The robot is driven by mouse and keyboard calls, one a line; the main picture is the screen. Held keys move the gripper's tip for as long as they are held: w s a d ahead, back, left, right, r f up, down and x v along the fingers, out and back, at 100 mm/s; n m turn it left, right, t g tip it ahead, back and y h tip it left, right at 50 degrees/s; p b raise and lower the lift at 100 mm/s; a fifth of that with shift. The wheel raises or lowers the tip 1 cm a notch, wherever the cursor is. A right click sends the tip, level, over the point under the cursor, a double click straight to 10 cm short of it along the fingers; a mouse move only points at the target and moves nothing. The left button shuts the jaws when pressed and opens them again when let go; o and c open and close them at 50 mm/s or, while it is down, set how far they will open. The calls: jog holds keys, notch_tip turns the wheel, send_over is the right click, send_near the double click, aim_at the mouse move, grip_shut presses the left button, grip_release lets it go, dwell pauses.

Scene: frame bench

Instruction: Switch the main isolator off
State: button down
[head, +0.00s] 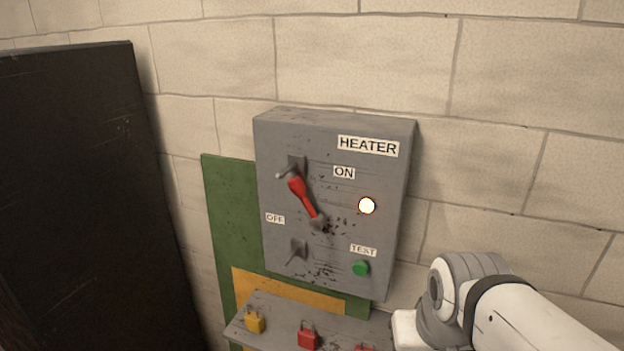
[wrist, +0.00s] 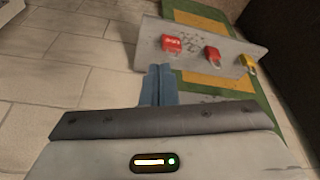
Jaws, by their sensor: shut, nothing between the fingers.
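The grey isolator box labelled HEATER (head: 352,128) is on the wall in the head view. Its red lever (head: 304,196) slants from a pivot at the lower right up to the upper bracket (head: 293,165), left of the ON label (head: 344,172). The OFF label (head: 275,218) is lower left, above a lower bracket (head: 298,251). A round lamp (head: 367,205) glows white. My gripper (wrist: 157,72) is shut and empty in the wrist view, its blue-grey fingers pointing near the shelf edge. In the head view my arm is at the lower right, apart from the lever; the fingertips do not show there.
A grey shelf (head: 280,318) below the box holds a yellow padlock (head: 255,321) and red items, including a red padlock (head: 307,335). A green TEST button (head: 361,268) is on the box. A dark panel (head: 85,190) stands at left. The wall right of the box is clear.

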aim_at(302, 186)
jog(key=w+a+r+m+t+y+b, duration=0.1)
jog(key=w+r+y, duration=0.4)
jog(key=w+r, duration=0.5)
jog(key=w+a+r+m+t+y+b, duration=0.2)
jog(key=w+a+r+m+y+b, duration=0.2)
jog(key=w+r, duration=0.6)
jog(key=shift+w+a+r+y+b, duration=0.25)
jog(key=shift+a+r+y+b, duration=0.2)
jog(key=shift+a+r+y, duration=0.2)
jog(key=shift+a, duration=0.15)
jog(key=p+x, duration=0.2)
jog(key=x, duration=1.2)
jog(key=shift+w+p, duration=0.1)
jog(key=shift+p, duration=0.25)
